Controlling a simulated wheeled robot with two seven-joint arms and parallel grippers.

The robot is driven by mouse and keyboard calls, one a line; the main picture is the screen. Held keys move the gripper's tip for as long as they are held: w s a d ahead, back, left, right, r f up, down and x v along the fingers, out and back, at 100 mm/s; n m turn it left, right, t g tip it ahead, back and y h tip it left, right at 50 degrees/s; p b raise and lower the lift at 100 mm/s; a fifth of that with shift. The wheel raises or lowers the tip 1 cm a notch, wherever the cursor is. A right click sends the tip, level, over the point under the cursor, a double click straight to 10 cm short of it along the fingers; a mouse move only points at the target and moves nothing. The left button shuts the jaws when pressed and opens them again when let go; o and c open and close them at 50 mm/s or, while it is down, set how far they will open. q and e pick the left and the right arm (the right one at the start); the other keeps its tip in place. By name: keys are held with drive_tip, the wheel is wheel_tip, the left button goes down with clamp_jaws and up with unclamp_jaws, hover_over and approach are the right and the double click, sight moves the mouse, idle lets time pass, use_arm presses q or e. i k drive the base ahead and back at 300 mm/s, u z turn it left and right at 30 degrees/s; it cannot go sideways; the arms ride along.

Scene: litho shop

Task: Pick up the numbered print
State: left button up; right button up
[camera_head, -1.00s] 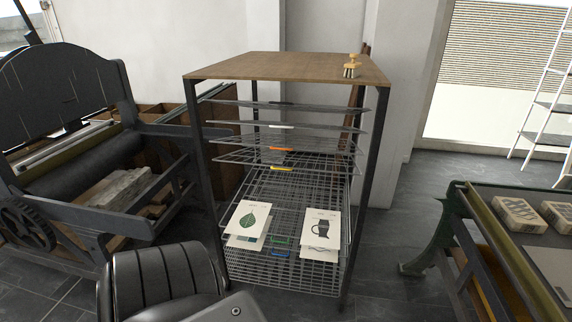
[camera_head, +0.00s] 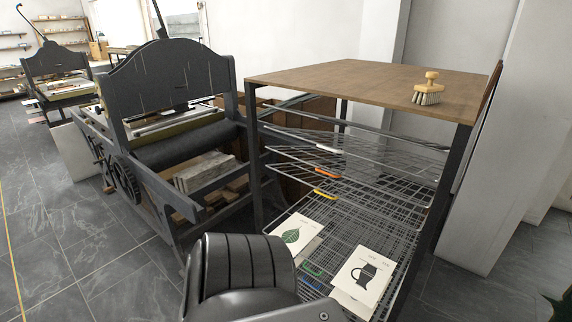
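Two kinds of print lie on the wire shelves of the drying rack. One print with a green leaf (camera_head: 297,233) is on the left of a lower shelf. Another print with a dark jug (camera_head: 363,274) is on the right, with a further sheet partly showing beneath it. Any numbers on the prints are too small to read. A dark rounded part of my own body stands in front of the rack and hides some of its lower left. Neither gripper shows in the view.
The drying rack has a wooden top (camera_head: 365,88) with a brush (camera_head: 428,90) on it. Several wire shelves carry coloured tabs. A black press (camera_head: 170,85) stands close to the rack's left. Open tiled floor (camera_head: 75,235) lies at the left.

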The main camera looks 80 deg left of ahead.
sight(298, 231)
drive_tip(key=u, duration=0.85)
drive_tip(key=i, duration=0.9)
drive_tip(key=u, duration=0.9)
